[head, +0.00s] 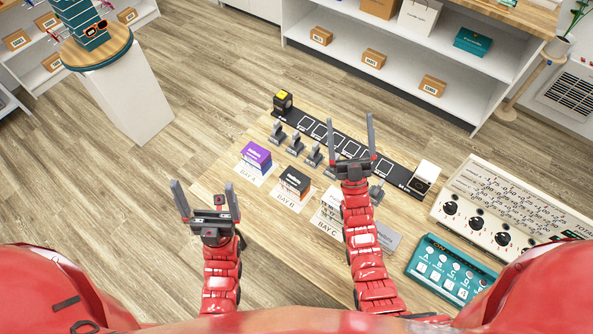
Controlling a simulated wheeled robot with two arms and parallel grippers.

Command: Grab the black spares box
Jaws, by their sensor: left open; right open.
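The black spares box (294,183) sits on the white Bay B card (290,197) on the wooden table in the head view. It is upright and has an orange marking on its front. My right gripper (350,128) is open and empty, to the right of the box and over the dark strip. My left gripper (206,195) is open and empty, to the left of the box near the table's left edge. Neither gripper touches the box.
A purple box (256,157) stands on the Bay A card. Several small dark stands (295,144) line the black strip (317,134) behind. A beige panel with knobs (503,212) and a teal device (447,270) are at the right. Open floor lies left.

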